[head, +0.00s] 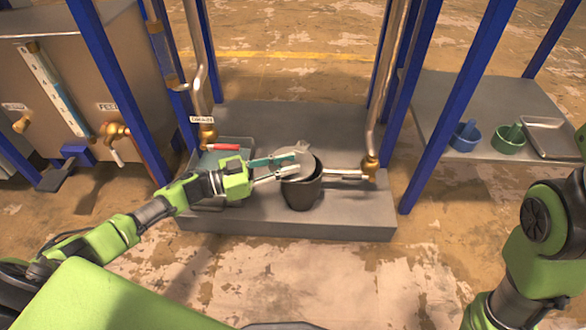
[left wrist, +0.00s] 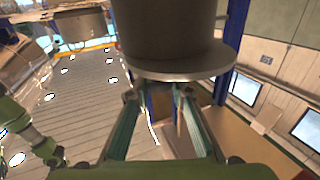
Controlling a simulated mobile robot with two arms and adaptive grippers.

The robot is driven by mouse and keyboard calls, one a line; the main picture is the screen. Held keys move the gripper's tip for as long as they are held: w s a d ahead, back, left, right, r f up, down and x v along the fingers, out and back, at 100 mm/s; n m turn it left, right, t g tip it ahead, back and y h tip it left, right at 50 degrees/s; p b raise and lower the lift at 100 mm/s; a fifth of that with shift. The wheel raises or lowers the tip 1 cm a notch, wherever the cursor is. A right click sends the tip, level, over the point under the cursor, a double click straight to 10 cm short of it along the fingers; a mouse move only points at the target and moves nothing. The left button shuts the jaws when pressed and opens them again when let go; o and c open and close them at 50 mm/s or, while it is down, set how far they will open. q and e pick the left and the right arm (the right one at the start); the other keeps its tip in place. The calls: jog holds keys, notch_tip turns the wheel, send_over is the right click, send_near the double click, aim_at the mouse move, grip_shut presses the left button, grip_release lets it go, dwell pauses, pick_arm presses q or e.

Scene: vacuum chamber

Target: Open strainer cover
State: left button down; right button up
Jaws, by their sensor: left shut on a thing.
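The strainer is a dark pot (head: 302,193) on the grey platform, joined to a metal pipe on its right. Its light grey cover (head: 299,155) is at the pot's top and looks tilted, with part of the dark opening showing at the right. My left gripper (head: 284,167) reaches in from the left, with its fingers closed on the cover. In the left wrist view, the two teal fingers (left wrist: 158,118) point at a grey round rim (left wrist: 182,69) with a dark cylinder (left wrist: 165,28) against it. The exact contact is hidden there. My right gripper is out of view.
A red-handled valve (head: 226,147) is just behind my left wrist. Blue frame posts (head: 404,95) and a vertical pipe (head: 385,85) rise behind and beside the pot. A blue cup (head: 464,138), green cup (head: 508,141) and metal tray (head: 548,138) stand on the right platform.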

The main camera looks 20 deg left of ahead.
pick_arm(q)
jog(key=shift+a+g, duration=0.25)
jog(key=shift+g, duration=0.05)
jog(key=c, duration=1.8)
grip_release()
jog(key=shift+c, duration=0.2)
jog(key=shift+a, duration=0.1)
jog(key=v, duration=1.2)
jog(key=shift+f, duration=0.1)
